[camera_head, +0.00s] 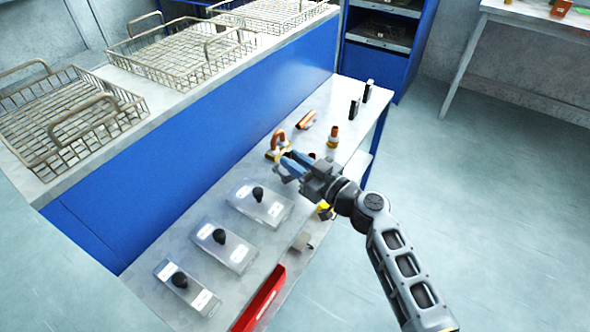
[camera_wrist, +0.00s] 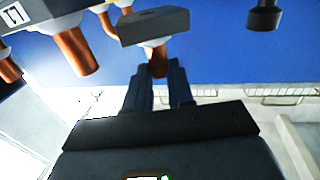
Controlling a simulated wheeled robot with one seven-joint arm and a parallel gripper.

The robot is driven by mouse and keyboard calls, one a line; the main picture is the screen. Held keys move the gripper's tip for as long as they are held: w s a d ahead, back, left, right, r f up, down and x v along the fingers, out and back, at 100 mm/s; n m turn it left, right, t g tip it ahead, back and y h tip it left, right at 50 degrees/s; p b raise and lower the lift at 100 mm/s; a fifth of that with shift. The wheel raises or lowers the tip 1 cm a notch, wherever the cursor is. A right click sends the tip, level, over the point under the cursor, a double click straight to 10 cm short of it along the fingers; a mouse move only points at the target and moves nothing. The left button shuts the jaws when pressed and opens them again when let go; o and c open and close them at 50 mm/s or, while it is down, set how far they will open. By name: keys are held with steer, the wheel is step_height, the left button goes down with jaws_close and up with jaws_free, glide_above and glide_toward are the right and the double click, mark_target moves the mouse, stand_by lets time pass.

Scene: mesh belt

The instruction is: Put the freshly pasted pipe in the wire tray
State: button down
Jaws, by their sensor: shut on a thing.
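My gripper (camera_head: 291,163) is over the lower bench in the head view, its fingers shut. In the wrist view the fingers (camera_wrist: 159,85) are shut on a copper pipe (camera_wrist: 157,65), with a pale band above the grip. A grey block covers part of that view just above it. In the head view the fingers hide the held pipe. Three wire trays stand on the upper ledge: one at the near left (camera_head: 140,106), one in the middle (camera_head: 178,76) and one at the far end (camera_head: 270,12). They look empty.
A copper U-bend (camera_head: 275,137), a copper piece lying down (camera_head: 306,119) and an upright copper pipe (camera_head: 333,131) are beyond my gripper. Grey plates with black knobs, one here (camera_head: 262,206), line the near bench. A blue panel (camera_head: 235,115) rises to the ledge.

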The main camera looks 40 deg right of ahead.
steer(key=shift+f, duration=1.4)
steer(key=shift+f+b, duration=0.2)
steer(key=shift+b, duration=0.15)
steer(key=c, duration=1)
jaws_free()
steer(key=shift+r, duration=0.15)
steer(key=s, duration=0.4)
steer(key=s+d+b, duration=0.1)
steer(key=s, duration=0.3)
steer(key=s+b, duration=0.1)
steer(key=s, duration=0.3)
steer(key=shift+d, duration=0.4)
